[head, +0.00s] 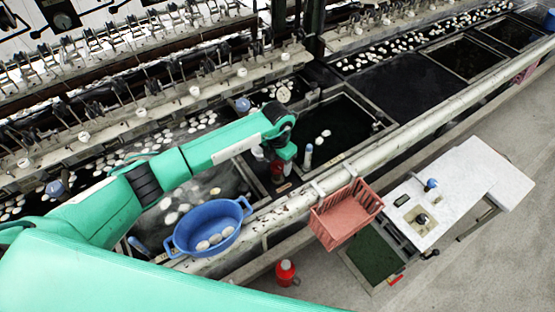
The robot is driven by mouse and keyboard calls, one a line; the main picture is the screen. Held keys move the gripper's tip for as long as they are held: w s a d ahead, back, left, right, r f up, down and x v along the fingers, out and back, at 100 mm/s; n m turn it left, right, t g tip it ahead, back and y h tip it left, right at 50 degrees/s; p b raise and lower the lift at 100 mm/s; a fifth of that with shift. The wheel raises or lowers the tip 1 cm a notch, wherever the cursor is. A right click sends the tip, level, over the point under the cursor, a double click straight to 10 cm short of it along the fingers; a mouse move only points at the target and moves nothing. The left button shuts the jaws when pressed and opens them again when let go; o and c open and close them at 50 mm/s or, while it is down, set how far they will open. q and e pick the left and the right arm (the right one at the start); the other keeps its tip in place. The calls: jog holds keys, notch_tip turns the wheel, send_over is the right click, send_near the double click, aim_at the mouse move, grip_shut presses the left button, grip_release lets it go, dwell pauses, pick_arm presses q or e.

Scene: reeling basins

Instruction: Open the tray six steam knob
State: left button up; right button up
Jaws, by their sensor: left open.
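My left arm reaches in from the left across the basins. Its wrist bends down, and my left gripper (282,172) hangs low over the divider between two basins. It is open, and its fingers are small and dark here. A small red part (276,168) shows right at the gripper; I cannot tell whether they touch. Round blue knob-like parts show at the back edge (243,104) and at the far left (56,188). No label shows which knob belongs to tray six. My right gripper is not in view.
A white table (465,178) and a red bottle (286,271) stand in front. Reeling machinery lines the back.

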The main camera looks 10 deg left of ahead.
pick_arm(q)
jog(key=shift+f, duration=0.2)
jog(key=shift+c, duration=0.2)
jog(key=c, duration=0.9)
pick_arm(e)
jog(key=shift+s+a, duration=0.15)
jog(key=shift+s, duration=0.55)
